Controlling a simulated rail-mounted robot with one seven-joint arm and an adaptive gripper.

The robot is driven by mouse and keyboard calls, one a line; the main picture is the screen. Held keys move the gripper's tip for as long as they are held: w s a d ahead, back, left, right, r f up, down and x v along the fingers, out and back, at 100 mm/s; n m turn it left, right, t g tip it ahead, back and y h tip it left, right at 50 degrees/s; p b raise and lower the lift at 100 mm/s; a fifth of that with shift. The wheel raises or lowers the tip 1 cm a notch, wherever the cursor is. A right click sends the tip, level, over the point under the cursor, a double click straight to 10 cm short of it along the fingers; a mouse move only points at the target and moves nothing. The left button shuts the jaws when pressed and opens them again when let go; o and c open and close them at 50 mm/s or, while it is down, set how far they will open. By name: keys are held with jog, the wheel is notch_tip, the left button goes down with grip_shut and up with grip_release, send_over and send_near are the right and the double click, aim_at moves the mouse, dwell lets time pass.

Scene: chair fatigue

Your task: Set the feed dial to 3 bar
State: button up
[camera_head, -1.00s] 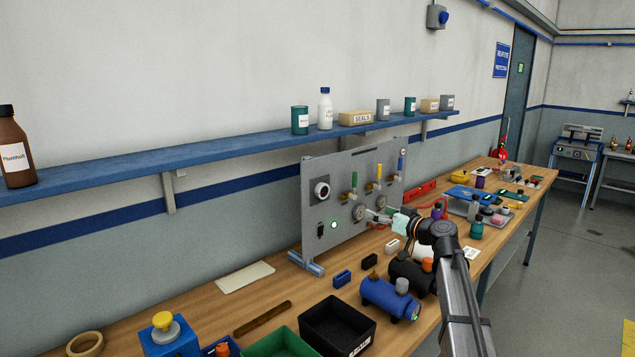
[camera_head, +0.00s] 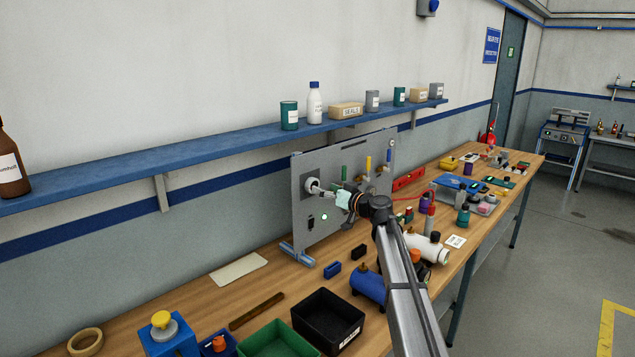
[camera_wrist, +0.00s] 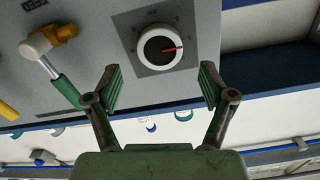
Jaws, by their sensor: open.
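The round dial (camera_wrist: 160,47), with a white rim, black face and red pointer, sits on a dark square plate on the grey panel (camera_head: 345,215). In the wrist view the pointer points right; the scale marks are too small to read. The dial also shows in the head view (camera_head: 311,185), at the panel's upper left. My gripper (camera_wrist: 160,87) is open and empty; in the wrist view its fingers stand apart, either side of and below the dial. In the head view my gripper (camera_head: 324,192) is close in front of the dial; contact cannot be told.
A valve with a green handle (camera_wrist: 65,91) is left of the dial in the wrist view, near partly seen lettering. A black bin (camera_head: 327,320) and blue tank (camera_head: 369,284) stand on the bench in front.

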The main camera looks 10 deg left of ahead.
aim_at(312, 185)
jog(key=shift+p+x, duration=0.55)
jog(key=shift+x, duration=1.4)
jog(key=c, duration=1.2)
